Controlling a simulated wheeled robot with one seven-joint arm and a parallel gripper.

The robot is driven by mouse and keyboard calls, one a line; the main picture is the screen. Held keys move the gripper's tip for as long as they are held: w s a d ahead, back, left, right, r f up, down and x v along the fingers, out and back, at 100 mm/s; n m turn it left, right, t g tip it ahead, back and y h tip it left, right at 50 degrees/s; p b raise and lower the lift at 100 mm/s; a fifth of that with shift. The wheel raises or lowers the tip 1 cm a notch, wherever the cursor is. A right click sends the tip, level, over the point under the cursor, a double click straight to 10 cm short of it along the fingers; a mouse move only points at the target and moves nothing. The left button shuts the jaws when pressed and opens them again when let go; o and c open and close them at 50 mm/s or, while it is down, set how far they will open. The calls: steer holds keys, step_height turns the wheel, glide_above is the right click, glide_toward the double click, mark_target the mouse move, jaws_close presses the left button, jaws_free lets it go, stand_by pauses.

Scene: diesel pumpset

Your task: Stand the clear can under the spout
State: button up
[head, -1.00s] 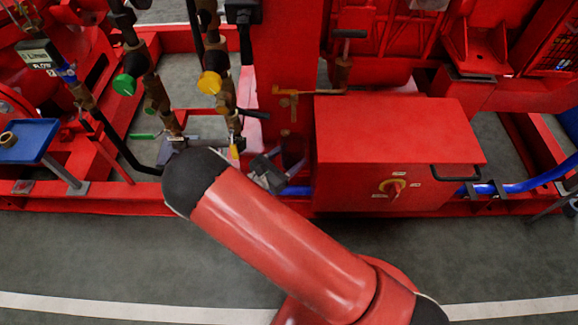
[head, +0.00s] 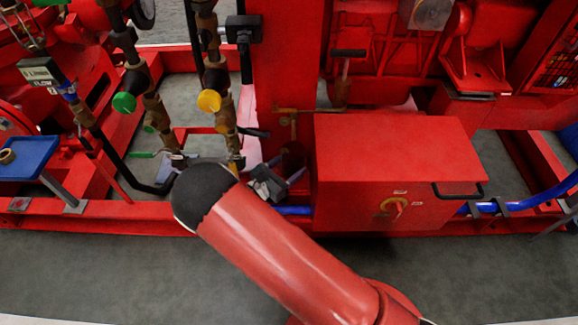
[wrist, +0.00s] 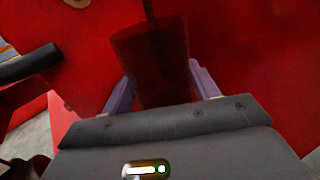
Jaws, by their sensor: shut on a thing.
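My gripper (wrist: 160,88) is shut on the clear can (wrist: 152,50), with one purple finger on each side of it. The can looks dark and see-through, with red showing through it. In the head view the can (head: 292,156) is a small dark shape, hard to make out, beside my gripper (head: 281,185). The brass spout (head: 292,119) comes off a thin pipe on the red frame, just above the can in the picture. A thin dark rod shows above the can in the wrist view. I cannot tell whether the can rests on anything.
A red box (head: 390,160) with a black handle stands close to the right of my gripper. Pipes with a green knob (head: 124,102) and a yellow knob (head: 209,100) stand to the left. A blue tray (head: 27,157) is at far left.

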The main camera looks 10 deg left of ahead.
steer(key=shift+f, duration=0.45)
steer(key=o, duration=1.2)
steer(key=shift+s+a, duration=0.1)
steer(key=v, duration=0.7)
steer(key=shift+s+a, duration=0.15)
steer(key=shift+s, duration=0.1)
